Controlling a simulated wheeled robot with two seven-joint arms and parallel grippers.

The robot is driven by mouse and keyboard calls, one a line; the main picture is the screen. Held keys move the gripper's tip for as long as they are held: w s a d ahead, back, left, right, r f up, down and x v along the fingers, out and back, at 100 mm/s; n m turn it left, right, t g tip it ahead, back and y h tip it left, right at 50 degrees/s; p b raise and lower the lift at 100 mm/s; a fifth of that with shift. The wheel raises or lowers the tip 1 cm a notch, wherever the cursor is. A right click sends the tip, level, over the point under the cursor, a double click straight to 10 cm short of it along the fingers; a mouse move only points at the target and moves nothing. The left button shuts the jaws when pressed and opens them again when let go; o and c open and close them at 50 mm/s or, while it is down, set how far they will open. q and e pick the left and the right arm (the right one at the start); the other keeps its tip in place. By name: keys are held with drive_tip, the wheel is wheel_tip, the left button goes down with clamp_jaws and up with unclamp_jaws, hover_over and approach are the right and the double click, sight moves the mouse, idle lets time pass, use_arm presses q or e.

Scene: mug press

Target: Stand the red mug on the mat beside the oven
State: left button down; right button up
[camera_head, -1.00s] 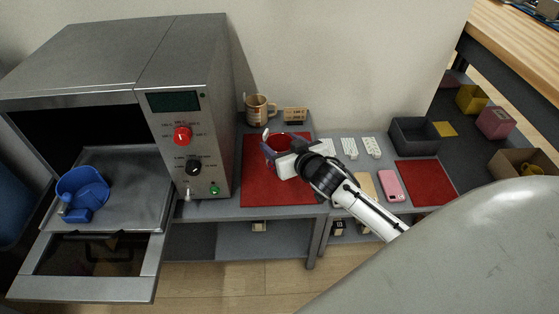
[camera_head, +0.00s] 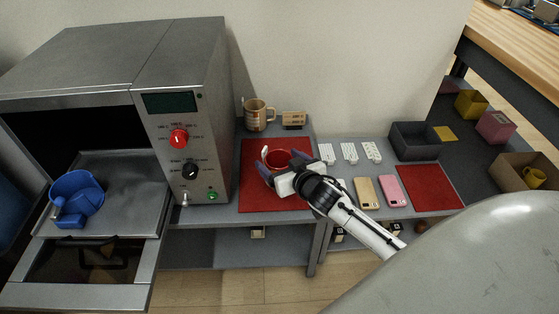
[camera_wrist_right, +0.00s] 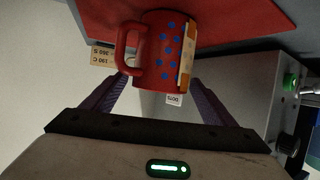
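The red mug (camera_head: 277,158) stands upright on the red mat (camera_head: 262,196) just right of the oven (camera_head: 190,110). In the right wrist view the mug (camera_wrist_right: 165,50) shows blue dots, a pale strip down one side and its handle at the left, with the mat (camera_wrist_right: 230,18) at the top. My right gripper (camera_head: 283,167) is at the mug's near right side. Its purple fingers (camera_wrist_right: 158,88) are spread, with the mug ahead between their tips; whether they touch it is unclear. My left gripper is not in view.
A tan mug (camera_head: 258,114) and a small sign (camera_head: 294,119) stand behind the mat. Phones (camera_head: 392,190), a dark bin (camera_head: 414,141) and another red mat (camera_head: 430,187) lie to the right.

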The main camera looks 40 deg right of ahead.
drive_tip(key=shift+r, duration=0.1)
drive_tip(key=shift+r, duration=0.25)
drive_tip(key=p+v, duration=0.4)
drive_tip(key=v, duration=0.8)
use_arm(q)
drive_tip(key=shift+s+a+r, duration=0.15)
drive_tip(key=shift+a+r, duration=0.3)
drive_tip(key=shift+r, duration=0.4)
use_arm(e)
drive_tip(key=s+a+f+n+g+y, duration=0.1)
drive_tip(key=s+a+f, duration=0.3)
drive_tip(key=s+a, duration=0.4)
drive_tip(key=s+a+f+n+g+y, duration=0.2)
drive_tip(key=s+a+f+g+y, duration=0.1)
drive_tip(key=s+a, duration=0.5)
drive_tip(key=a+f+y, duration=0.1)
drive_tip(key=a, duration=0.2)
drive_tip(key=shift+n, duration=0.3)
drive_tip(key=shift+s, duration=0.1)
use_arm(q)
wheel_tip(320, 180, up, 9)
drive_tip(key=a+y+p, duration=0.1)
drive_tip(key=p, duration=1.2)
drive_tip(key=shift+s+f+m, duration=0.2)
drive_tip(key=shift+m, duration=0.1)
use_arm(e)
wheel_tip(320, 180, up, 9)
drive_tip(key=shift+d+f, duration=0.2)
drive_tip(key=shift+d, duration=0.3)
